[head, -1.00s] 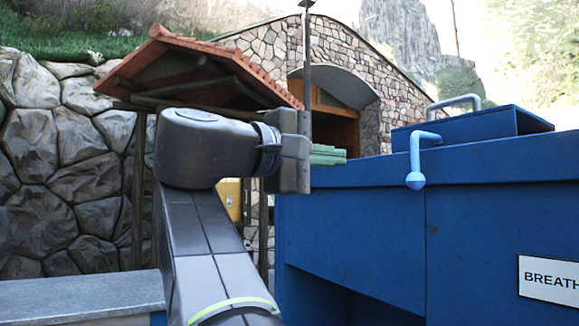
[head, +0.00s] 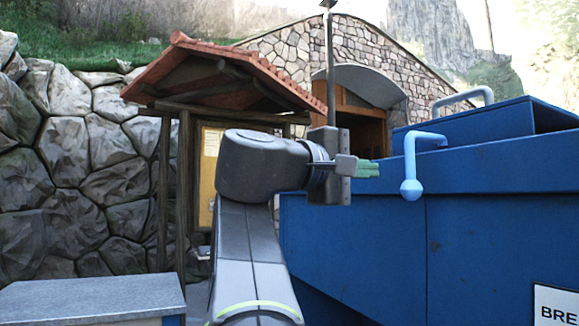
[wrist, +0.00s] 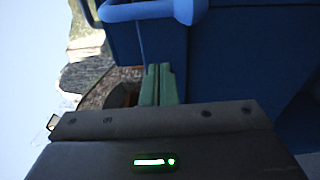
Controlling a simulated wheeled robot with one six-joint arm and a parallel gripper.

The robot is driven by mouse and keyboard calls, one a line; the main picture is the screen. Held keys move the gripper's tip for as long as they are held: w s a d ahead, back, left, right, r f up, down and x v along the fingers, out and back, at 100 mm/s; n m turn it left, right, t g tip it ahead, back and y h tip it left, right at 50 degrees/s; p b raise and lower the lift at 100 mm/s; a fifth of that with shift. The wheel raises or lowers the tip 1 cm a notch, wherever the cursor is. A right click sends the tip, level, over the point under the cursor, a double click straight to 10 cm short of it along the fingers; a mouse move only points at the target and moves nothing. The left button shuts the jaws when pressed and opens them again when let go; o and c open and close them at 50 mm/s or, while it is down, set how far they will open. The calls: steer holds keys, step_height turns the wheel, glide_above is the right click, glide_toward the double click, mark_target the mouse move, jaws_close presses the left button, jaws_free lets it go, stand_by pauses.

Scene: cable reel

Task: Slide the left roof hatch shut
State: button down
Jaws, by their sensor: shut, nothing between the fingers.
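A big blue body (head: 360,240) fills the right of the head view. On its top sits a raised blue box-like cover (head: 480,125) with a grey-blue bar handle (head: 463,100), likely the hatch; I cannot tell how far it is open. A light blue bent handle with a ball end (head: 410,165) juts from the front top edge. My gripper (head: 368,169) has green fingers, closed together and empty. It points right, left of the bent handle and apart from it. In the wrist view the green fingers (wrist: 158,85) lie below the bent handle (wrist: 150,10).
A white sign (head: 555,305) is on the blue body's front at the lower right. A grey-topped bench or ledge (head: 90,298) stands at the lower left. A wooden shelter with a tiled roof (head: 215,75) and a stone wall (head: 80,170) are behind. Open air lies above the blue top.

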steer(key=x, duration=0.3)
steer(key=shift+d+p, duration=0.15)
steer(key=shift+p, duration=0.2)
steer(key=shift+s+d+r, duration=0.1)
steer(key=shift+s+d, duration=0.1)
steer(key=shift+s+d+p, duration=0.15)
steer(key=shift+s+p, duration=0.1)
steer(key=shift+s, duration=0.55)
steer(key=shift+s+d+p, duration=0.1)
steer(key=shift+s+p, duration=0.1)
steer(key=shift+s, duration=0.6)
